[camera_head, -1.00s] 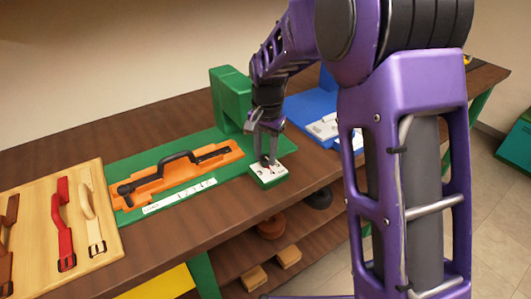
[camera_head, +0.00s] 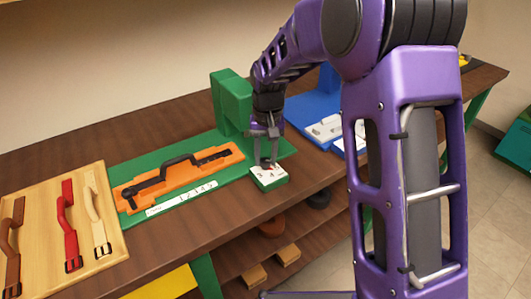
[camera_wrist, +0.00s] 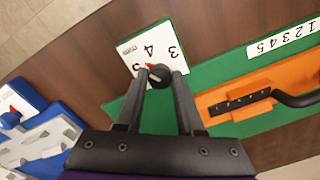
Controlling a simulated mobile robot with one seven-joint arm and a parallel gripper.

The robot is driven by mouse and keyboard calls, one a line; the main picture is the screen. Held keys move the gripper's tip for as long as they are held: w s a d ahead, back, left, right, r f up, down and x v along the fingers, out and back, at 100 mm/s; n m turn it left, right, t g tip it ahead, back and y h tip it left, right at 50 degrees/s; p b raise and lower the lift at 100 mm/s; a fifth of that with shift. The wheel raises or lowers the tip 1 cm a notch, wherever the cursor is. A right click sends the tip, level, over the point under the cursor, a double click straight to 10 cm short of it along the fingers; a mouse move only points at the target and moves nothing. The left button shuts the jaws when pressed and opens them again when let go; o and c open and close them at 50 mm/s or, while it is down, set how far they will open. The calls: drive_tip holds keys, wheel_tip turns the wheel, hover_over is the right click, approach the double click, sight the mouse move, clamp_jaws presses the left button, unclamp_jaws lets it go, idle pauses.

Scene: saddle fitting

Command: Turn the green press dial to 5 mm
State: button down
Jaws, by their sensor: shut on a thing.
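The green press dial is a green box with a white numbered face (camera_head: 268,175) at the front edge of the green station's base. My gripper (camera_head: 267,163) points down over the dial. In the wrist view my gripper (camera_wrist: 160,75) is shut on the knob, one finger on each side.
An orange fixture (camera_head: 180,177) with a black handle and a numbered white strip (camera_head: 182,198) lie left of the dial. The green press column (camera_head: 228,100) stands behind. A blue station (camera_head: 318,105) is to the right. A wooden board with straps (camera_head: 110,250) is far left.

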sight(268, 159)
drive_tip(key=n+p, duration=0.1)
drive_tip(key=n, duration=0.4)
drive_tip(key=shift+p, duration=0.3)
drive_tip(key=shift+n, duration=0.3)
drive_tip(key=c, duration=0.5)
unclamp_jaws()
drive_tip(key=r+p, duration=0.1)
drive_tip(key=r, duration=0.7)
drive_tip(key=r+p, duration=0.1)
drive_tip(key=r, duration=0.8)
drive_tip(key=shift+w+d+r, duration=0.15)
drive_tip(key=shift+d+r, duration=0.05)
drive_tip(key=shift+r, duration=0.05)
drive_tip(key=shift+d, duration=0.1)
